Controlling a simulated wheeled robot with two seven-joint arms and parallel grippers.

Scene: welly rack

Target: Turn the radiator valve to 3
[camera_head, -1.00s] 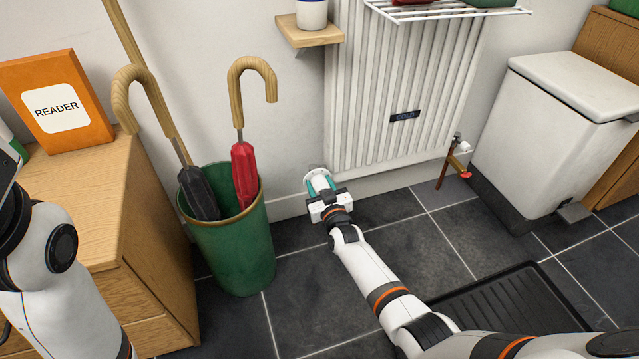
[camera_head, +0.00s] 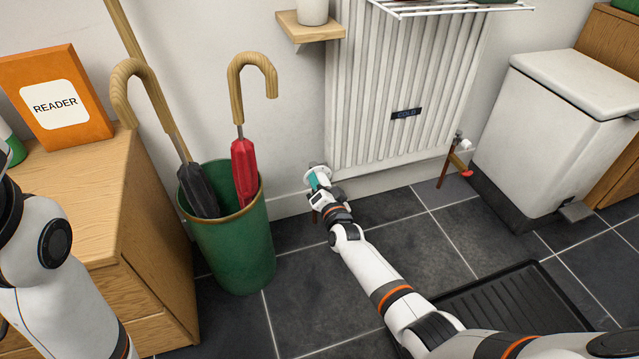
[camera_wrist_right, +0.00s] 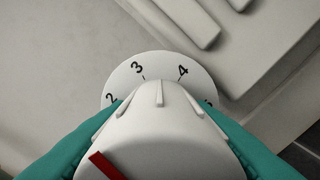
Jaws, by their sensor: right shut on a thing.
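The radiator valve (camera_head: 317,170) is at the lower left corner of the white radiator (camera_head: 400,90). In the right wrist view its white knob (camera_wrist_right: 160,135) fills the lower middle, with a ridge pointing up between the 3 and the 4 on the white dial plate (camera_wrist_right: 150,68). A 2 shows at the left, and a number at the right is partly hidden. A red mark (camera_wrist_right: 106,166) is on the knob's lower left. My right gripper (camera_head: 320,182) is shut on the knob, its teal fingers on both sides. My left gripper is out of view; only my left arm shows.
A green umbrella stand (camera_head: 235,245) with two umbrellas stands close left of my right gripper. A wooden cabinet (camera_head: 95,200) is further left. A red-handled tap (camera_head: 459,164) is at the radiator's right, beside a white pedal bin (camera_head: 555,130). A black tray (camera_head: 510,305) lies on the floor.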

